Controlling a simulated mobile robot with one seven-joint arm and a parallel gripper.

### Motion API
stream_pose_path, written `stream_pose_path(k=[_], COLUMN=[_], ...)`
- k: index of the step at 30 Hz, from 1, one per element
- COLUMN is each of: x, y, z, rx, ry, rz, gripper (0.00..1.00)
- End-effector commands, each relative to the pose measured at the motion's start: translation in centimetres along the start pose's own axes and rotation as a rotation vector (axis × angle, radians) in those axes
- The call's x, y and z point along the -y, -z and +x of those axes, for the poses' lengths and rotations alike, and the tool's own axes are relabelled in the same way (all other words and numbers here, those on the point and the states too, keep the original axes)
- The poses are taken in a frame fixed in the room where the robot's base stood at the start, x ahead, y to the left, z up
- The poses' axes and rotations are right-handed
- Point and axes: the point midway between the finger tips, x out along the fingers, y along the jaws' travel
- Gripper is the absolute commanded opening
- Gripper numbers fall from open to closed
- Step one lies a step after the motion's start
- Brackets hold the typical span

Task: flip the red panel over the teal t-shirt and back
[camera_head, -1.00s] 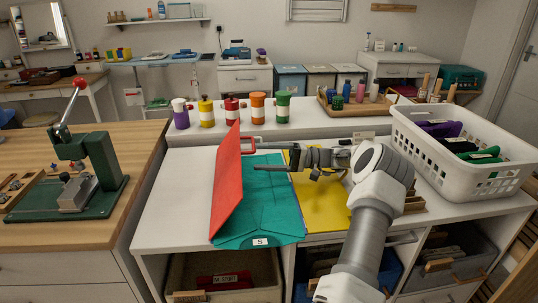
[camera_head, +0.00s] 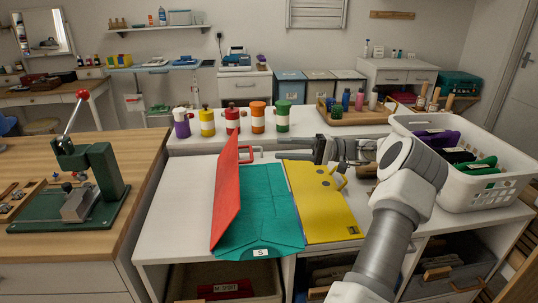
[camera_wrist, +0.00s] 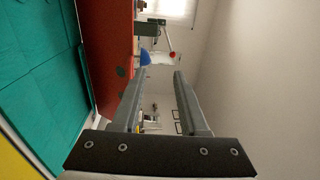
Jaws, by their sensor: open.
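The red panel (camera_head: 227,195) stands up steeply along the left edge of the teal t-shirt (camera_head: 258,210). A red handle (camera_head: 245,152) shows at its far end. The shirt lies flat with an "S" label at its near end. My gripper (camera_head: 282,148) is open and empty behind the far end of the shirt, to the right of the red panel and apart from it. In the wrist view, nothing is between the fingers (camera_wrist: 162,74). The red panel (camera_wrist: 108,50) and the teal shirt (camera_wrist: 40,70) are to their left there.
A yellow panel (camera_head: 320,205) with a handle lies flat right of the shirt. Several coloured-lid jars (camera_head: 231,121) stand on the ledge behind. A white basket (camera_head: 470,185) of folded clothes is at right. A green press (camera_head: 92,180) stands on the left table.

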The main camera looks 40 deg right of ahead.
Motion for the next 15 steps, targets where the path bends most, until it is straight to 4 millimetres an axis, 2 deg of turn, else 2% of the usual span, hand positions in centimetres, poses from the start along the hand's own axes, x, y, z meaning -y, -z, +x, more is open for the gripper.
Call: stream_pose_path(k=[1, 6, 15], x=[0.9, 2.5, 3.3], y=[-0.5, -1.7, -2.4], z=[-0.9, -2.8, -3.9], rx=[-0.004, -0.002, -0.001], ry=[-0.002, 0.000, 0.000], rz=[-0.001, -0.002, -0.002], gripper=[0.43, 0.43, 0.43])
